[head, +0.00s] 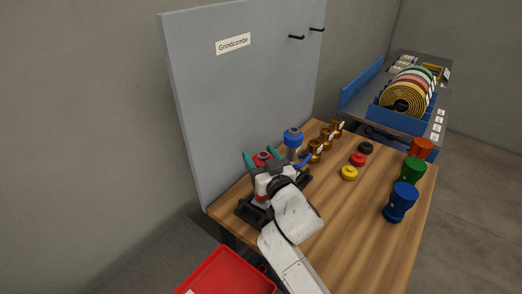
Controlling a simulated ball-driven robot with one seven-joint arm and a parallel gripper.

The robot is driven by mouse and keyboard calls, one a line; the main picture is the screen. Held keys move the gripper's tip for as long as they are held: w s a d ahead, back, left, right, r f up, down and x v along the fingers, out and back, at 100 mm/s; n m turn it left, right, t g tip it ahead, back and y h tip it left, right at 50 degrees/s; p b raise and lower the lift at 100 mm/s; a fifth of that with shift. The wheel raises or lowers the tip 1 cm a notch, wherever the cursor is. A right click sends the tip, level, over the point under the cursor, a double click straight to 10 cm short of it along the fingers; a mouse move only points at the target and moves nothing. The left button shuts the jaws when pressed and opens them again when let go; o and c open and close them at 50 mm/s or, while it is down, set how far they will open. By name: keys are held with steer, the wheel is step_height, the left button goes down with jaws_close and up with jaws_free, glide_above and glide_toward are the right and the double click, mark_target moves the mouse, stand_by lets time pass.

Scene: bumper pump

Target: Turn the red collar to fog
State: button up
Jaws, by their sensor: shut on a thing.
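My gripper (262,163) is over the far left part of the wooden workbench. Its two teal fingers stand on either side of a red part (261,157), which appears to be the red collar, and are shut on it. My white wrist and arm cover most of what is below. A black base (250,214) shows under the gripper. Any fog marking on the collar is too small or hidden to read.
A blue-topped fitting (293,137) stands close right of my gripper, with several brass fittings (325,139) behind. Yellow (349,173), red (358,159) and black caps (366,148) lie mid-bench. A grey panel (245,100) rises behind.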

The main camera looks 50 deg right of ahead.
steer(key=o, duration=1)
steer(key=shift+c, duration=0.2)
steer(key=b+v, duration=0.3)
steer(key=v, duration=0.8)
steer(key=shift+b, duration=0.4)
steer(key=shift+w, duration=0.1)
